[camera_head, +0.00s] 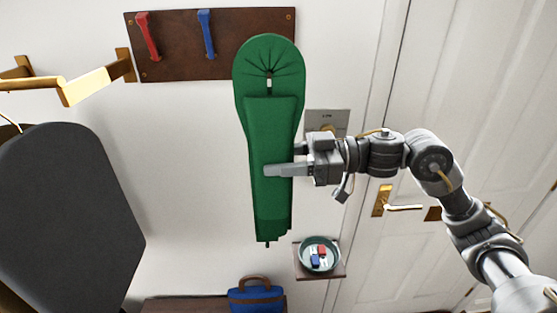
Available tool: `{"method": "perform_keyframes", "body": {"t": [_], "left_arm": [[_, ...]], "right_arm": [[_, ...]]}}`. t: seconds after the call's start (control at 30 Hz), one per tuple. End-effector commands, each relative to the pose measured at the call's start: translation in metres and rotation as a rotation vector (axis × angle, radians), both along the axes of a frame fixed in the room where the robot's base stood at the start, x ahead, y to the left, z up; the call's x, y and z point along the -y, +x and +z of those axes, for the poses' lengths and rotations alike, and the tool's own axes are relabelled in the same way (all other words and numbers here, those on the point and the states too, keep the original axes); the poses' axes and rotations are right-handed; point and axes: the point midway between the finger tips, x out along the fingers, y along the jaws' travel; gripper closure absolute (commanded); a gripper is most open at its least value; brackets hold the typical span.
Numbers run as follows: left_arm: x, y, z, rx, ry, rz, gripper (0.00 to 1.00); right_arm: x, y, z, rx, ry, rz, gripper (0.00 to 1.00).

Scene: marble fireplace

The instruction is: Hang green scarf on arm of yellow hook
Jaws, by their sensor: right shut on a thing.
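The green scarf (268,115) hangs long and upright in the middle of the head view, with a rounded loop at the top and a small gap below the gathered folds. My right gripper (284,160) comes in from the right and is shut on the scarf's middle length. A dark wooden hook board (175,60) is on the wall behind. A red hook (147,36) and a blue hook (206,33) show on it. No yellow hook can be seen; the scarf's top covers the board's right part. My left gripper is not in view.
A gold and wood rail (80,88) juts in at the left, above a dark grey garment (65,215). A small shelf (335,274) with a dish (319,254) is below my right gripper. A blue bag (257,296) is at the bottom. A white door (455,100) fills the right.

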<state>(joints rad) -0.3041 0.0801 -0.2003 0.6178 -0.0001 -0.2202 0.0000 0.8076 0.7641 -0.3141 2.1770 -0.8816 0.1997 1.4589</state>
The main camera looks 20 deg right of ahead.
Motion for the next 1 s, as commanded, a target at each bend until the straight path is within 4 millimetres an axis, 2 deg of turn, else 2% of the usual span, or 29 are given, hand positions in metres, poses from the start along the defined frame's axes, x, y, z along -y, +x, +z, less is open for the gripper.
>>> {"method": "perform_keyframes", "body": {"t": [0.63,1.0], "left_arm": [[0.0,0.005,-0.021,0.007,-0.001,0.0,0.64],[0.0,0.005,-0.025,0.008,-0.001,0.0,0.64]], "right_arm": [[0.008,0.04,-0.003,0.002,0.001,0.005,0.81],[0.011,0.051,-0.003,0.002,0.0,0.005,0.81]]}}
